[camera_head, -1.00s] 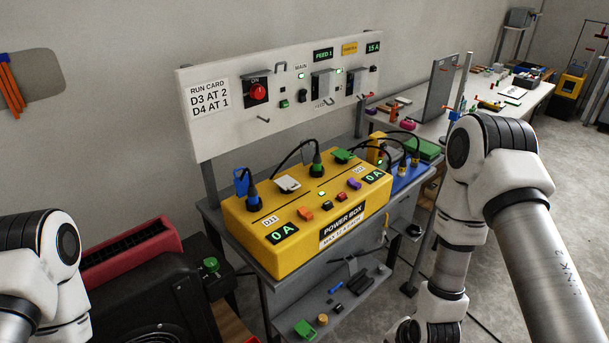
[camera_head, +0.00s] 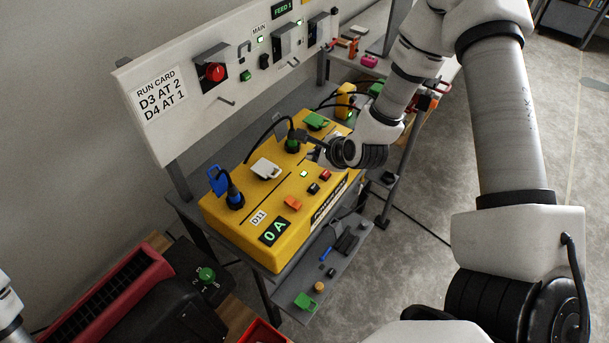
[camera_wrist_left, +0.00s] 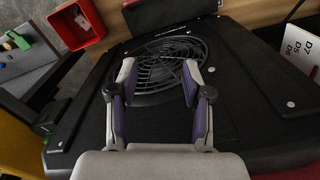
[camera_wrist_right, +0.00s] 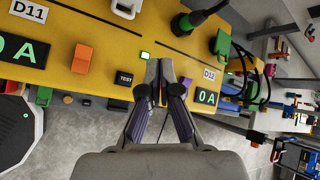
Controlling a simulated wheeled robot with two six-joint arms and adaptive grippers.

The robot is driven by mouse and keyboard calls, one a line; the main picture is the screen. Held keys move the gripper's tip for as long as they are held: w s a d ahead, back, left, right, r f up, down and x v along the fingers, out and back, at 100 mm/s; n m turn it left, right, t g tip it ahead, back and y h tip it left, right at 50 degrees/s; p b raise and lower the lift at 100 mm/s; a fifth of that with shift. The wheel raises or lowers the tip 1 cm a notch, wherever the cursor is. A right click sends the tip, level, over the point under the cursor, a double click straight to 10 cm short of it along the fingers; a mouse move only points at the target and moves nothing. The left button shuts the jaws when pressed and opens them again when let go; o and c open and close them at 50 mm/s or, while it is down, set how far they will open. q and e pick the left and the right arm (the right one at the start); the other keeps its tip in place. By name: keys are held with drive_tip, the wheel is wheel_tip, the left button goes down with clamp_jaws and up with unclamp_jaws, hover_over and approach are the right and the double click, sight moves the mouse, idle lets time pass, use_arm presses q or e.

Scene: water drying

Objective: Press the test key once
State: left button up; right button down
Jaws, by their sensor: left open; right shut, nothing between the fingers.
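The yellow power box (camera_head: 250,190) shows a 0 A readout. The black test key (camera_wrist_right: 124,79), labelled TEST, sits on its top between an orange key (camera_wrist_right: 82,58) and my right gripper in the right wrist view. In the head view the dark test key (camera_head: 313,188) lies between the orange and red keys. My right gripper (camera_wrist_right: 165,66) is shut and empty, its fingertips over the box top, right of the test key. Whether they touch the box I cannot tell. My left gripper (camera_wrist_left: 157,75) is open and empty above a black fan-grilled machine (camera_wrist_left: 165,62).
A green plug (camera_head: 291,144) with a cable and a blue-flapped socket (camera_head: 218,180) stand on the box. A white panel (camera_head: 165,90) with a run card rises behind. A purple key (camera_wrist_right: 187,82) lies just right of my right fingertips. A lower shelf (camera_head: 335,265) holds loose parts.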

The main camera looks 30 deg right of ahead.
sight(314, 188)
drive_tip(key=f+b, duration=0.1)
drive_tip(key=f, duration=0.1)
drive_tip(key=f+b, duration=0.2)
drive_tip(key=f, duration=0.1)
drive_tip(key=f+b, duration=0.2)
drive_tip(key=f, duration=0.1)
drive_tip(key=shift+s, duration=0.25)
drive_tip(key=shift+w+f+b, duration=0.1)
drive_tip(key=shift+f+b, duration=0.4)
drive_tip(key=shift+b, duration=0.2)
use_arm(q)
wheel_tip(314, 188, down, 6)
drive_tip(key=shift+s+f, duration=0.15)
use_arm(e)
drive_tip(key=shift+r, duration=0.1)
use_arm(q)
drive_tip(key=shift+f+b, duration=0.6)
drive_tip(key=shift+f, duration=0.05)
use_arm(e)
drive_tip(key=shift+f, duration=0.45)
